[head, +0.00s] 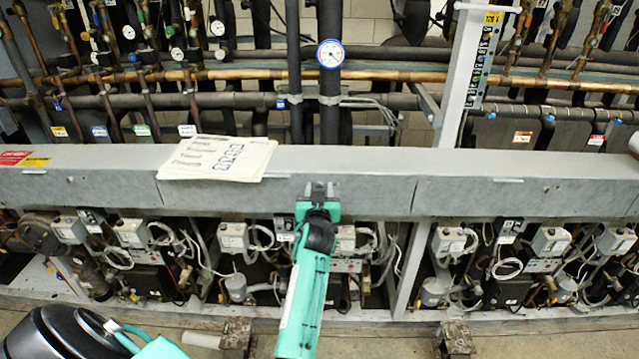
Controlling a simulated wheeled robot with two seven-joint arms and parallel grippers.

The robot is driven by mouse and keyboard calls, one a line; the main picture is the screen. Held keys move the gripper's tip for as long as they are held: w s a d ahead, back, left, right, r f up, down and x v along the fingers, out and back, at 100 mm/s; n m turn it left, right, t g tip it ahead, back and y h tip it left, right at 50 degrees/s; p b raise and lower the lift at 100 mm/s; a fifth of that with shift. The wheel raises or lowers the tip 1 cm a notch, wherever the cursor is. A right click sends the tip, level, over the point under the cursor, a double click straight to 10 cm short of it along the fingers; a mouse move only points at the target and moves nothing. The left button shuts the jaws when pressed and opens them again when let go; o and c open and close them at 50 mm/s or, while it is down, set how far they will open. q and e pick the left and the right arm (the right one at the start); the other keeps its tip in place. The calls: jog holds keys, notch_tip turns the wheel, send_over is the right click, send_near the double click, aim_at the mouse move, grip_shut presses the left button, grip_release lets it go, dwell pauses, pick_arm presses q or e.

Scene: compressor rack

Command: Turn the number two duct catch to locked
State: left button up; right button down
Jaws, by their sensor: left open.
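A long grey duct (400,195) runs across the view at mid height. A small light bar (508,180), which may be a catch, sits on its front edge right of centre. Another small light strip (190,180) shows below the papers. No readable number marks which is number two, and I cannot tell whether either is locked. My left gripper (321,188) is teal with dark fingers. My right gripper is not in view.
Papers (218,158) lie on the duct's top, left of my gripper. Pipes and a round blue-rimmed gauge (330,54) stand behind. A white upright post (468,75) rises at the right. Compressors with cables (505,268) fill the space below.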

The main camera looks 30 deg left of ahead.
pick_arm(q)
jog(key=shift+s+d+r, duration=0.15)
jog(key=shift+s+r, duration=0.05)
jog(key=shift+c, duration=0.2)
jog(key=c, duration=0.3)
grip_shut()
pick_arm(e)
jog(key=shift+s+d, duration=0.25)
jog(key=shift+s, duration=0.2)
